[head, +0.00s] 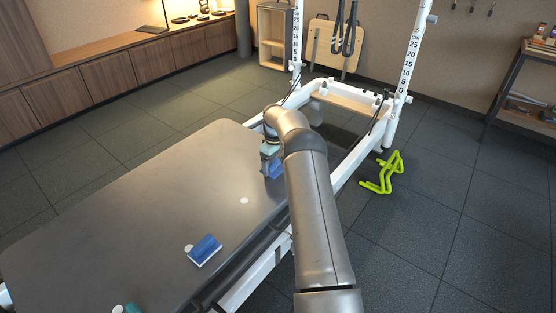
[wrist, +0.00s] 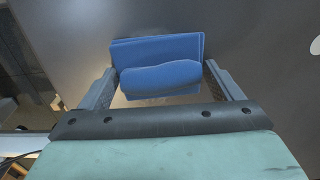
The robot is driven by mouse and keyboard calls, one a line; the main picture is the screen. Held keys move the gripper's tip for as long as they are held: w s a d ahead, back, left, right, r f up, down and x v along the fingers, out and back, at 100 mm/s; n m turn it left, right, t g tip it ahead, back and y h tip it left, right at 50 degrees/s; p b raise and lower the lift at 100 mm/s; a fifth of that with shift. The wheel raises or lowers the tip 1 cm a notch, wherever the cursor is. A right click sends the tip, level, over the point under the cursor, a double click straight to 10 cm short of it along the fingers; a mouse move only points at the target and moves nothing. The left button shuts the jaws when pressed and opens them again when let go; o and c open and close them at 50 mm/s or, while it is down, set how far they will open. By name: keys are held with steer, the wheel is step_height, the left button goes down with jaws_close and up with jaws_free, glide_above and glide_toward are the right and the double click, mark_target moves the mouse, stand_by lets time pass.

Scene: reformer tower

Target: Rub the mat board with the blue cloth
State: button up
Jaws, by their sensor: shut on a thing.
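The mat board (head: 120,215) is a large dark grey panel with rounded corners, lying flat across the white frame. My gripper (head: 272,163) is over its far right part, close to the right edge. It is shut on the blue cloth (head: 277,170), a folded blue piece with a thick rounded fold. In the wrist view the cloth (wrist: 160,76) sits between the two fingers (wrist: 160,82), with its flat part spread beyond them against the grey surface. My arm hides part of the board's right edge. I cannot tell how firmly the cloth touches the board.
A blue and white block (head: 205,250) lies on the board nearer me, and a teal and white item (head: 127,309) is at the bottom edge. White uprights with number scales (head: 408,60) stand beyond the board. Yellow-green handles (head: 383,173) stand on the floor at right.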

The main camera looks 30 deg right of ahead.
mark_target(257, 180)
steer(key=shift+s+a+f, duration=0.1)
steer(key=shift+s+a, duration=0.25)
steer(key=shift+a, duration=0.4)
steer(key=shift+s+a, duration=0.4)
steer(key=shift+a, duration=0.4)
steer(key=shift+s+a+f, duration=0.1)
steer(key=shift+s+a, duration=0.25)
steer(key=shift+a, duration=0.4)
steer(key=shift+s+a+r, duration=0.1)
steer(key=shift+s+a, duration=0.15)
steer(key=shift+a, duration=0.35)
steer(key=shift+s+a, duration=0.3)
steer(key=shift+a, duration=0.35)
steer(key=shift+s+a+r, duration=0.1)
steer(key=shift+s+a, duration=0.15)
steer(key=shift+a, duration=0.35)
